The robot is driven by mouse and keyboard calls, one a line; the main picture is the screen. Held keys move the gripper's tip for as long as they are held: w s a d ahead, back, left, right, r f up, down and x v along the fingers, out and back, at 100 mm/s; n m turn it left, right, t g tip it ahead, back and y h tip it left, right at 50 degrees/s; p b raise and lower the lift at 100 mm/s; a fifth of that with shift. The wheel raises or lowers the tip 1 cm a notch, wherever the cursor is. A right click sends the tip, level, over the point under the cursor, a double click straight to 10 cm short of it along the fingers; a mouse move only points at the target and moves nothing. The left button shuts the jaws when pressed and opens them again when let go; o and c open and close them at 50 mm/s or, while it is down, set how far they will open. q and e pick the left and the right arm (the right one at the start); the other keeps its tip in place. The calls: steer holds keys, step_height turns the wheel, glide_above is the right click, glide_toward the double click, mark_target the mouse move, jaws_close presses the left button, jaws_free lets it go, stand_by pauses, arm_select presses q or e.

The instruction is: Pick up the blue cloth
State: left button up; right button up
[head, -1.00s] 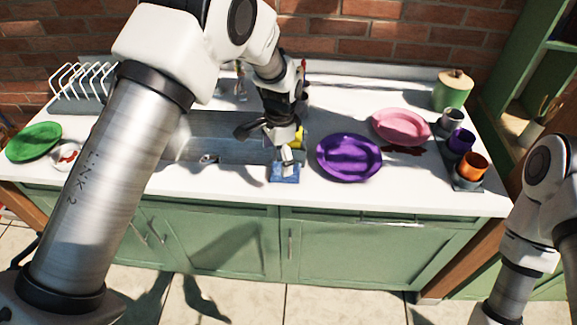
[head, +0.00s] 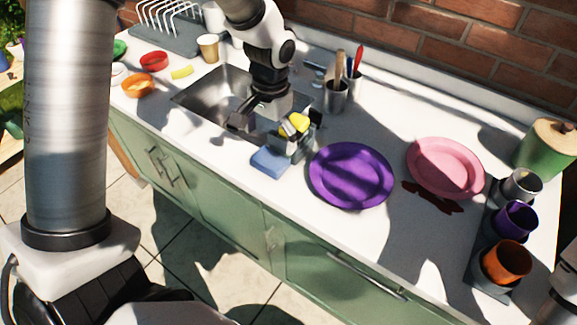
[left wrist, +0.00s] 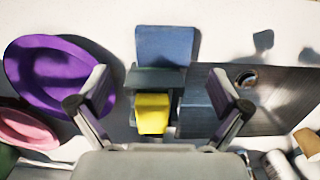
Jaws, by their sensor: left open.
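The blue cloth (head: 271,162) lies flat and folded on the white counter, in front of the sink edge and left of the purple plate. In the left wrist view the cloth (left wrist: 165,45) shows at the top centre, beyond the fingertips. A yellow sponge (head: 299,122) sits in a grey holder just behind the cloth; the sponge also shows in the left wrist view (left wrist: 152,113). My left gripper (head: 277,121) is open and empty above the holder. In the left wrist view its fingers (left wrist: 160,92) are spread either side of the sponge and holder. My right gripper is out of view.
A purple plate (head: 350,176) is right of the cloth, with a pink plate (head: 446,167) beyond. The sink (head: 215,95) lies behind left. A utensil cup (head: 336,97) stands behind. Cups on a dark tray (head: 490,285) are at right. The counter's front edge is close to the cloth.

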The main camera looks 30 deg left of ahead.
mark_target(270, 158)
arm_select(q)
steer(key=shift+w+r, duration=0.2)
steer(key=shift+w, duration=0.05)
steer(key=shift+a+r+t, duration=0.15)
steer(key=shift+a+t, duration=0.15)
steer(key=shift+s+a+f, duration=0.2)
steer(key=shift+f, duration=0.3)
steer(key=shift+s+a+f, duration=0.15)
steer(key=shift+a+f, duration=0.05)
steer(key=shift+f, duration=0.25)
steer(key=f, duration=0.5)
steer(key=shift+w+d+f, duration=0.1)
steer(key=shift+w+d, duration=0.15)
steer(key=shift+d, duration=0.15)
steer(key=shift+a+f, duration=0.2)
steer(key=shift+d, duration=0.1)
steer(key=c, duration=0.8)
